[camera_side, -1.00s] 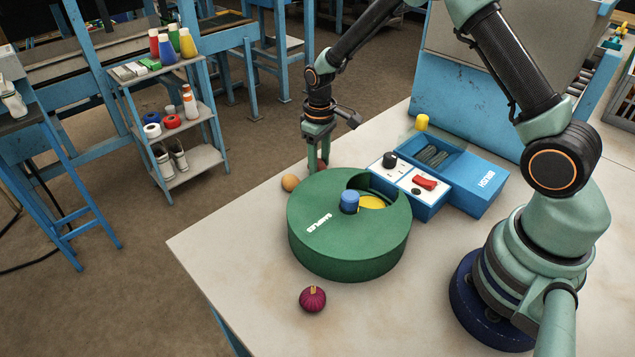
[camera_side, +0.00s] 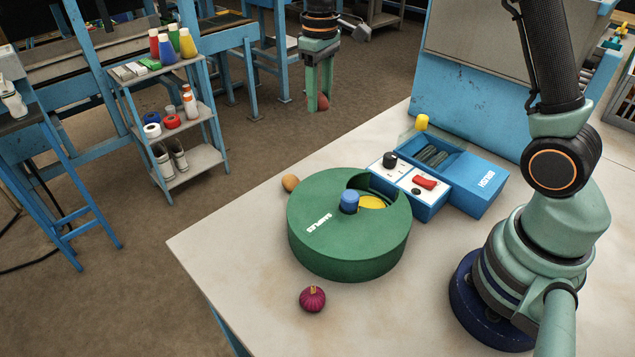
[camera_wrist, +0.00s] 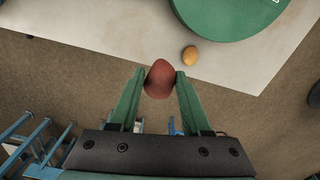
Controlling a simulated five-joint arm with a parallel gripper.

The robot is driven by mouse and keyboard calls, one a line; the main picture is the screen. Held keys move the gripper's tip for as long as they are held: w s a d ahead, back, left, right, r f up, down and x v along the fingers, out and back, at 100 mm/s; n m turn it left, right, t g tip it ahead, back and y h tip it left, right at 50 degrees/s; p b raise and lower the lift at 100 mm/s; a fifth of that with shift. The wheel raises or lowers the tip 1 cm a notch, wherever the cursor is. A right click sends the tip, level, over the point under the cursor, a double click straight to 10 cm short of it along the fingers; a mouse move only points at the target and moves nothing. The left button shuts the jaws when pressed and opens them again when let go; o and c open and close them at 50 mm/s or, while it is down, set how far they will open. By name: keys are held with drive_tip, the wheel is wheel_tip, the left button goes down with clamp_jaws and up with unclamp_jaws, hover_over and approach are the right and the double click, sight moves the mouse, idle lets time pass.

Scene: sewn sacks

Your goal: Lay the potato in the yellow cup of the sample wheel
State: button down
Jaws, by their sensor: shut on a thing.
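My gripper (camera_side: 319,98) is shut on a reddish-brown lump, which looks like a red potato (camera_side: 321,103). It is held in the air beyond the far table edge in the side view. In the wrist view the potato (camera_wrist: 159,80) sits between the two green fingertips. Through the cutout in the cover the yellow cup (camera_side: 371,202) shows beside a blue knob (camera_side: 349,199). The cup is partly hidden by the cover and knob.
A tan, egg-shaped vegetable (camera_side: 290,183) lies behind the wheel, and a purple onion-like one (camera_side: 312,299) in front. A blue box (camera_side: 472,187) marked BRUSH, with a control panel (camera_side: 412,182), stands right of the wheel. The table's (camera_side: 250,260) left front is clear.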

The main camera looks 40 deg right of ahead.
wheel_tip(320, 180, up, 2)
drive_tip(key=shift+r, duration=0.1)
drive_tip(key=s+a+r+m, duration=0.1)
drive_tip(key=s+a, duration=0.1)
drive_tip(key=s, duration=1.5)
drive_tip(key=f, duration=1.9)
drive_tip(key=shift+w+d, duration=0.15)
drive_tip(key=shift+d, duration=0.15)
drive_tip(key=shift+f, duration=0.2)
drive_tip(key=c, duration=0.6)
unclamp_jaws()
drive_tip(key=shift+c, duration=0.2)
